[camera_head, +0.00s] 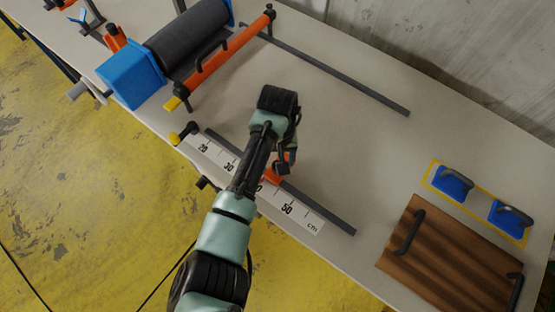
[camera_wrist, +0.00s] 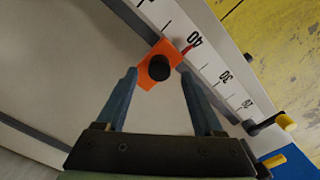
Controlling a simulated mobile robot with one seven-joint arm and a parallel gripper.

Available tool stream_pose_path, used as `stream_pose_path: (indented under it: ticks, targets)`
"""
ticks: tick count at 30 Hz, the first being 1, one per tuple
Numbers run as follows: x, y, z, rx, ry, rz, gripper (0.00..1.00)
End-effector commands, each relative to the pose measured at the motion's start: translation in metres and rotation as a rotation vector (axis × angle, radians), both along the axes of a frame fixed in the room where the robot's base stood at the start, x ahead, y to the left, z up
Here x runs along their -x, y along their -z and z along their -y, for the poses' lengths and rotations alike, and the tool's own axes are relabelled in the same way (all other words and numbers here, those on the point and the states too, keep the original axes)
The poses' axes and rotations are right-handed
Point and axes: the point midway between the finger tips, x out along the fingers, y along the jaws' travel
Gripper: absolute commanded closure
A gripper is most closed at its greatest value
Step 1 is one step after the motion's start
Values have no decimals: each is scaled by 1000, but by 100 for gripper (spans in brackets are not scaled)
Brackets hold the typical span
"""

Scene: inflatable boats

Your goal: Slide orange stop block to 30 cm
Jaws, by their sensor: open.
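The orange stop block (camera_head: 271,177) sits on a dark rail (camera_head: 325,215) beside a white centimetre scale (camera_head: 300,218), partly hidden by my arm. In the wrist view the orange block (camera_wrist: 150,76) has a black round knob (camera_wrist: 159,67) on top. A red pointer (camera_wrist: 187,49) at its side lies close to the 40 mark on the scale (camera_wrist: 210,62). My gripper (camera_wrist: 159,74) is open, with one finger on each side of the block and knob. I cannot tell whether the fingers touch it. The gripper (camera_head: 286,161) also shows in the head view.
A black-handled, yellow-tipped lever (camera_head: 184,132) stands at the scale's low end. A roller machine with a blue housing (camera_head: 133,77) and an orange bar (camera_head: 230,52) stands at the back left. A wooden board (camera_head: 450,262) and blue handled blocks (camera_head: 452,184) lie at right.

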Motion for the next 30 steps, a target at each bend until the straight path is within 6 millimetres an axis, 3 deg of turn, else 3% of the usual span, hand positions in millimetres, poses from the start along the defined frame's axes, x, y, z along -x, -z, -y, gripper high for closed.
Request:
stream_pose_path:
  ticks: [6, 15, 27, 30]
  targets:
    - [-1, 19, 1, 1, 2, 1, 31]
    - [-1, 22, 1, 1, 1, 2, 31]
    - [-1, 21, 1, 1, 1, 2, 100]
    - [-1, 21, 1, 1, 1, 2, 100]
